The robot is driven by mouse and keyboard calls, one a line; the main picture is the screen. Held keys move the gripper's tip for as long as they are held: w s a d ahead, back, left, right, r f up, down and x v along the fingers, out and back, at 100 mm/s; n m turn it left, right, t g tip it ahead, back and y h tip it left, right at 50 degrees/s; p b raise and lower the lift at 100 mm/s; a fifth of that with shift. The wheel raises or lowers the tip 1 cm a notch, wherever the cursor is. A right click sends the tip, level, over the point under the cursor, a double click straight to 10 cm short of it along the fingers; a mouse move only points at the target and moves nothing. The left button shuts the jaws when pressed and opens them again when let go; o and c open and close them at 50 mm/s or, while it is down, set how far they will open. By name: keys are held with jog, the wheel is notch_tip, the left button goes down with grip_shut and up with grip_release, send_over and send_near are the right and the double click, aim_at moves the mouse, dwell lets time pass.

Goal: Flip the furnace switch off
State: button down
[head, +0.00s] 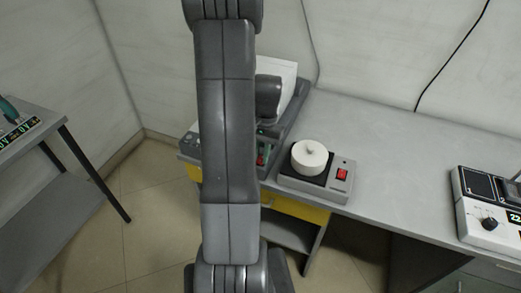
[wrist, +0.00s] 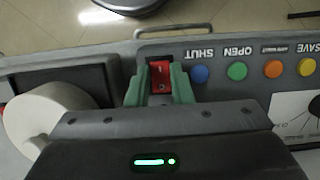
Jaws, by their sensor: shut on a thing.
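A red switch (wrist: 160,70) sits at the end of a grey control panel in the wrist view, beside a row of coloured buttons. My gripper (wrist: 162,82) has its two green fingers on either side of this switch and is shut on it. Whether it stands at on or off I cannot tell. In the head view my arm hides most of the panel (head: 189,143); a bit of red (head: 261,160) and green shows just right of the arm.
A device with a white round top (head: 310,157) and its own red switch (head: 342,174) stands close on the right. A meter box (head: 489,212) is at the far right of the bench (head: 395,150). The bench between them is clear. Another table (head: 45,145) stands left.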

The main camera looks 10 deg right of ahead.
jog(key=c, duration=1.6)
grip_release()
jog(key=shift+o, duration=0.2)
jog(key=v, duration=1.4)
jog(key=shift+f, duration=0.25)
jog(key=x, duration=1.3)
jog(key=shift+s+f, duration=0.1)
jog(key=shift+f, duration=0.3)
jog(key=shift+a+b, duration=0.1)
jog(key=shift+b, duration=0.25)
